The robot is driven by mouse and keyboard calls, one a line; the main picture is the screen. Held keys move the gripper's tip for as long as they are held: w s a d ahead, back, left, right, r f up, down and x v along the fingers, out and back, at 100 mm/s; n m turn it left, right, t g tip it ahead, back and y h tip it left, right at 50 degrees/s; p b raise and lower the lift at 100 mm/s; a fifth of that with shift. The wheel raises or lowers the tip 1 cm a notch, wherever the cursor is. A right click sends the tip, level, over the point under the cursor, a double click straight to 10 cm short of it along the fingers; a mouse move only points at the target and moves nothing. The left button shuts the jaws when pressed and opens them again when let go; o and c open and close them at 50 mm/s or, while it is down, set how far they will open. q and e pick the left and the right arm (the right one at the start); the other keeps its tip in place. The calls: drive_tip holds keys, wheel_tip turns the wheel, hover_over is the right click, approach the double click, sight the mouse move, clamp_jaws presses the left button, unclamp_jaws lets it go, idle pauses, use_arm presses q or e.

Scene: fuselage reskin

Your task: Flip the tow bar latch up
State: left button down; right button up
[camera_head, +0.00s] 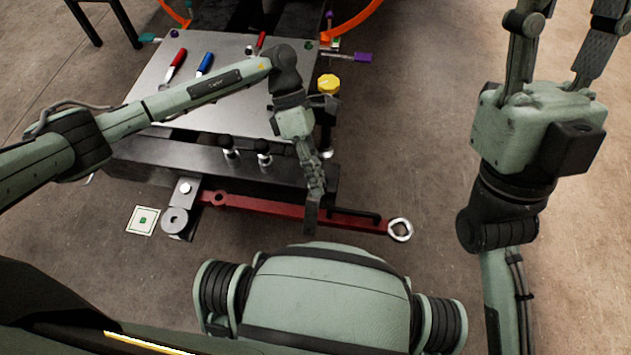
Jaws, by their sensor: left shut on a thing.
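The red tow bar (270,207) lies low in front of the cart and ends at the right in a pale metal ring (400,229). A black lever (357,214), which looks like the latch, lies along its right part. My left gripper (312,212) points down at the bar, at the left end of this lever. It is shut on what seems to be the latch, but the fingers hide the contact. My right gripper (562,35) is raised at the right, away from the bar, with its fingers spread and empty.
A metal cart top (225,105) holds red and blue hand tools (205,64). A yellow knob (328,84) stands at its right edge. Two black-topped pins (229,147) stand at its front. A small marker card (143,220) lies on the floor. The floor at right is clear.

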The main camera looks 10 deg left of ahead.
idle(0.4)
use_arm(q)
drive_tip(key=c, duration=1.3)
unclamp_jaws()
drive_tip(key=shift+c, duration=0.2)
drive_tip(key=v, duration=1.2)
